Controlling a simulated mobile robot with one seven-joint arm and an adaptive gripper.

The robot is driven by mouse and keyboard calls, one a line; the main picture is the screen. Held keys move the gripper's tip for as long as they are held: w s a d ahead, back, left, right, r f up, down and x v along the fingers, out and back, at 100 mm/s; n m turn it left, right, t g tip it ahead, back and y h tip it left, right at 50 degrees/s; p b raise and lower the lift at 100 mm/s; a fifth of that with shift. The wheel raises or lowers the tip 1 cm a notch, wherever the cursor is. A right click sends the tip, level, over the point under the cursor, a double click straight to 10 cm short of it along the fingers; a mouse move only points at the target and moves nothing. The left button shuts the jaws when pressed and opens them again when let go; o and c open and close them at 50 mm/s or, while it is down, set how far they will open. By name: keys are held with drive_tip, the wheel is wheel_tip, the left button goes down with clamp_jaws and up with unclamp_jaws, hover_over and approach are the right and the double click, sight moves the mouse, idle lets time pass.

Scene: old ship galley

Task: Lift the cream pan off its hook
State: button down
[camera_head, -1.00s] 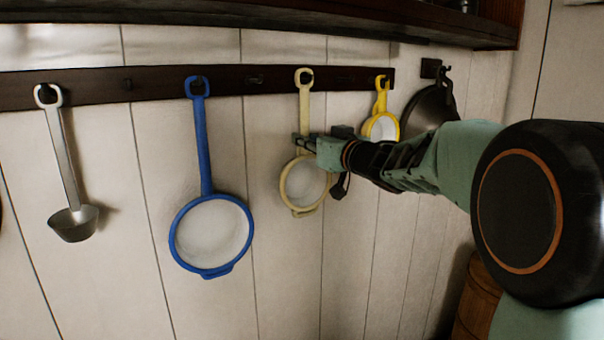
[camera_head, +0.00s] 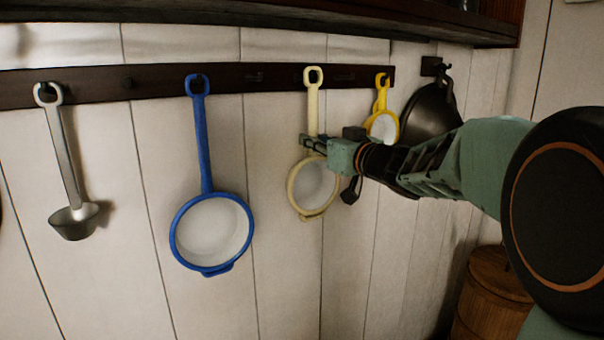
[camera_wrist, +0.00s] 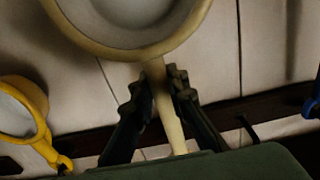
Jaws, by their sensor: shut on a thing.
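The cream pan (camera_head: 313,213) is upright, with its bowl down and its handle loop up in front of the dark rail in the head view. I cannot tell whether a hook still passes through the loop. My gripper (camera_head: 309,143) comes from the right and is shut on the pan's handle, just above the bowl. In the wrist view the picture is upside down: the handle of the cream pan (camera_wrist: 168,120) runs between the fingers of my gripper (camera_wrist: 158,85), and the bowl fills the top.
The dark hook rail (camera_head: 150,84) runs along the plank wall. A blue pan (camera_head: 203,140) and a ladle (camera_head: 74,222) hang to the left. A small yellow pan (camera_head: 381,103) and a black pan (camera_head: 430,115) hang close on the right. A shelf (camera_head: 330,27) overhangs above.

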drive_tip(key=shift+p+v, duration=0.3)
drive_tip(key=shift+v, duration=2.2)
drive_tip(key=shift+r, duration=0.1)
drive_tip(key=p+v, duration=0.1)
drive_tip(key=v, duration=0.5)
drive_tip(key=shift+p, duration=0.35)
